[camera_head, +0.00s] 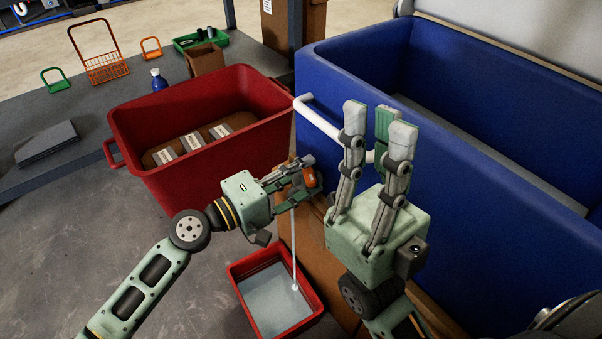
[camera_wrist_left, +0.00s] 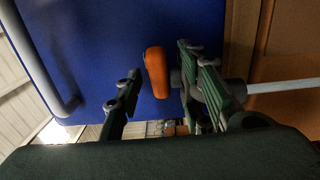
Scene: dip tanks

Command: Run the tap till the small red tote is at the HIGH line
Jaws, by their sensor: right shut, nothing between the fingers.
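The small red tote (camera_head: 237,273) sits on the floor below the tap, with pale water inside. A thin white stream (camera_head: 294,240) falls into its right part; it also shows in the left wrist view (camera_wrist_left: 285,87). I cannot make out a HIGH line. The orange tap handle (camera_head: 309,177) is on the blue tank's side. In the left wrist view the handle (camera_wrist_left: 157,72) lies between the spread fingers. My left gripper (camera_head: 305,172) is open around it, with a gap visible on the left finger's side. My right gripper (camera_head: 381,125) is shut and empty, fingers up, in front of the blue tank.
A large red tub (camera_head: 128,120) with a brown load stands behind my left arm. The big blue tank (camera_head: 455,130) with a white rail (camera_head: 318,118) fills the right. A blue bottle (camera_head: 158,80), wire baskets and a green tray (camera_head: 187,42) stand at the back.

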